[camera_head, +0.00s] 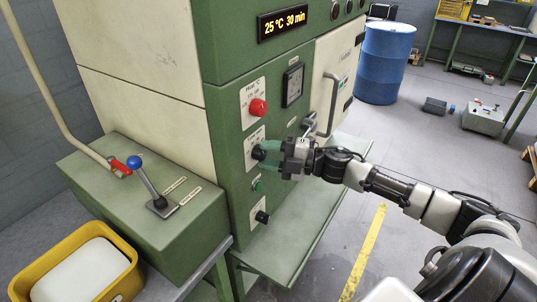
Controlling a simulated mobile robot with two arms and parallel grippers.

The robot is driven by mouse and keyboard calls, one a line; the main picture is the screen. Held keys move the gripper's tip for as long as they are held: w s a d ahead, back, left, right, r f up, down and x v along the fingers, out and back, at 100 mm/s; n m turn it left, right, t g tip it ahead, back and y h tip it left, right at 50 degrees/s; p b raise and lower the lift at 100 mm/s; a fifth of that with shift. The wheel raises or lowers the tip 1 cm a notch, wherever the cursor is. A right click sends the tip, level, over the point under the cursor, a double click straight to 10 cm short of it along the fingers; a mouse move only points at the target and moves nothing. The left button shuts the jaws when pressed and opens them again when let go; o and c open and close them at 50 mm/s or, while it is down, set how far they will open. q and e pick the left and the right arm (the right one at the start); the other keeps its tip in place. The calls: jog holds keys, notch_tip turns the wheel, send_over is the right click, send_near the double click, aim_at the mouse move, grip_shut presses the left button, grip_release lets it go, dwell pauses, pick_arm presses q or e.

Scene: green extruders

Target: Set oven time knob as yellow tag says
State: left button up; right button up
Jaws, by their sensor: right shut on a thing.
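The green and cream oven (222,130) stands in the middle of the view. Its display (283,22) reads 25 °C 30 min. On its front, a red knob (258,107) sits on a white plate. Below it is a black knob (258,152) on another white plate, whose print is too small to read; it appears to be the time knob. My right gripper (268,154) is shut on this black knob, with green fingertips partly covering it. I cannot make out a yellow tag. My left gripper is not in view.
A green button (257,186) and another black knob (262,217) sit lower on the panel. The oven door handle (328,105) sticks out close above my right gripper. A lever box (150,205) and a yellow bin (72,246) stand at left. Open floor lies at right.

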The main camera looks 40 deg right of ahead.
jog(key=shift+f, duration=0.1)
jog(key=o, duration=0.9)
jog(key=shift+b+v, duration=0.8)
jog(key=shift+v, duration=4.6)
